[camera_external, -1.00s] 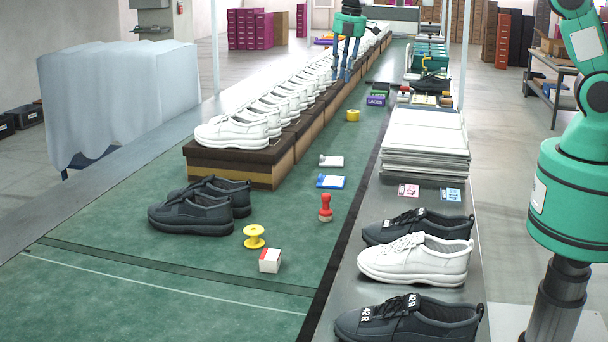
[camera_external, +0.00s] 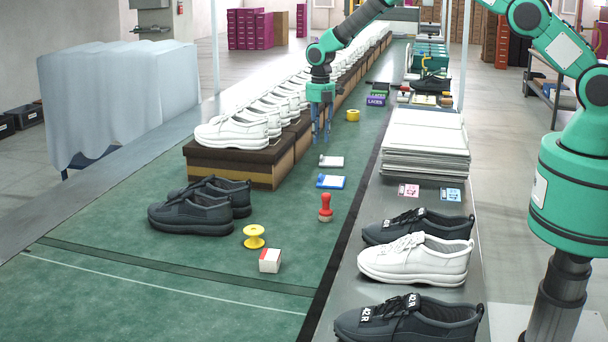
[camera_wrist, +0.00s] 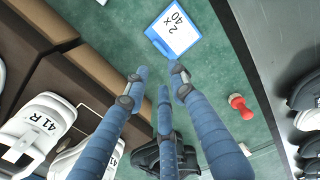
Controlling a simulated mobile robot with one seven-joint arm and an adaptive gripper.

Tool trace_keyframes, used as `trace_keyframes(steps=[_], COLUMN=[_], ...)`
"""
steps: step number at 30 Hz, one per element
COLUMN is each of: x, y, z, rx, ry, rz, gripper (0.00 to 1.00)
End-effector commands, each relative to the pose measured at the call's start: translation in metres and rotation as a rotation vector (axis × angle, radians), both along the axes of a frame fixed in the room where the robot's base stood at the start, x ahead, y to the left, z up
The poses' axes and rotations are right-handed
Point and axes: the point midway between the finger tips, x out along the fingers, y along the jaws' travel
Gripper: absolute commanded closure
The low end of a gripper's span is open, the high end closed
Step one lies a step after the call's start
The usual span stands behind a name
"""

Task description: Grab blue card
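A blue card (camera_external: 330,182) with a white face lies flat on the green mat, right of the brown shoe boxes. In the wrist view the blue card (camera_wrist: 174,29) is near the top edge, its white face marked "2 x 40". My gripper (camera_external: 321,138) hangs above the mat beside the boxes, fingers pointing down, apart from the card. In the wrist view its three blue fingers are spread with nothing between them, and the card lies beyond the tips. A smaller light-blue tag (camera_external: 451,195) lies on the grey strip at right.
A white card (camera_external: 331,161) lies just behind the blue card. A red stamp (camera_external: 326,208), yellow spool (camera_external: 254,237), yellow tape roll (camera_external: 353,115) and small box (camera_external: 270,260) stand on the mat. Boxes with white shoes (camera_external: 232,132) line the left.

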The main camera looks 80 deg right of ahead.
Motion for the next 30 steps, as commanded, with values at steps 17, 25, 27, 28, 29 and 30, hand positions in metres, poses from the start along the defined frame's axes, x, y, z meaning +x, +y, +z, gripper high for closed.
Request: trace_keyframes(steps=[17, 25, 27, 28, 29, 30], x=[0.001, 0.0, 0.0, 0.0, 0.0, 0.0], y=[-0.002, -0.002, -0.002, -0.002, -0.002, -0.002], z=[-0.011, -0.041, -0.052, -0.057, -0.062, -0.068], rx=[0.001, 0.002, 0.002, 0.002, 0.002, 0.002], ry=[0.004, 0.005, 0.006, 0.006, 0.006, 0.005], rz=[0.014, 0.013, 0.013, 0.013, 0.013, 0.013], gripper=[0.75, 0.75, 0.75, 0.75, 0.75, 0.75])
